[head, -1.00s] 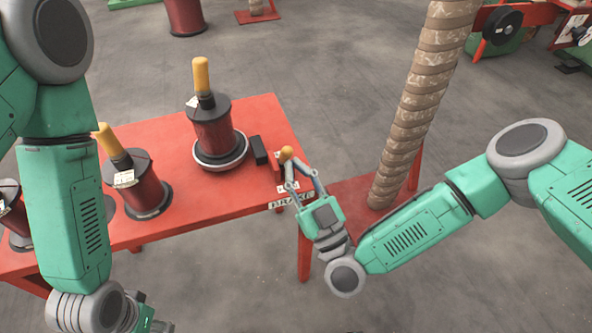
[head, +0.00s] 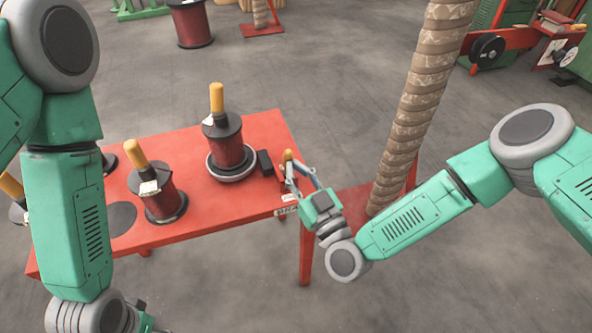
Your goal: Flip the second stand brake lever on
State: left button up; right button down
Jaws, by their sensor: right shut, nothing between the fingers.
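The brake lever (head: 287,156) has an orange knob and stands at the right end of the red table, beside a small black block (head: 265,162). My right gripper (head: 295,171) is at the lever, its fingertips just below and beside the knob. It is shut with nothing held, and partly hides the lever's lower part. A label plate (head: 286,211) sits on the table's front edge below the gripper, partly covered. My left gripper (head: 146,318) is only partly in view at the bottom left, away from the lever; its fingers cannot be made out.
The red table (head: 205,222) carries several dark red spools with yellow-topped posts, such as one (head: 228,147) on a pale-rimmed round base. A tall wrapped column (head: 410,120) stands right of the table, close to my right arm. Grey floor (head: 330,90) is open behind.

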jog(key=w+g+p, duration=0.1)
jog(key=p, duration=0.1)
jog(key=w+a+r+g+h+p, duration=0.1)
jog(key=g+p, duration=0.1)
jog(key=p, duration=0.1)
jog(key=w+r+m+g+h+p, duration=0.1)
jog(key=w+p, duration=0.1)
jog(key=p, duration=0.1)
jog(key=shift+a+r+g, duration=0.15)
jog(key=shift+g, duration=0.25)
jog(key=shift+w+a+f+g+h+p, duration=0.25)
jog(key=shift+w+g+h+p, duration=0.15)
jog(key=shift+w+g, duration=0.15)
jog(key=shift+w+a+f+g+h+p, duration=0.15)
jog(key=shift+w+f+g+h+p, duration=0.1)
jog(key=shift+w+g+h, duration=0.3)
jog(key=shift+w+d+r+y, duration=0.1)
jog(key=shift+w+r+y, duration=0.05)
jog(key=shift+w+y, duration=0.1)
jog(key=shift+s+r, duration=0.1)
jog(key=shift+s, duration=0.05)
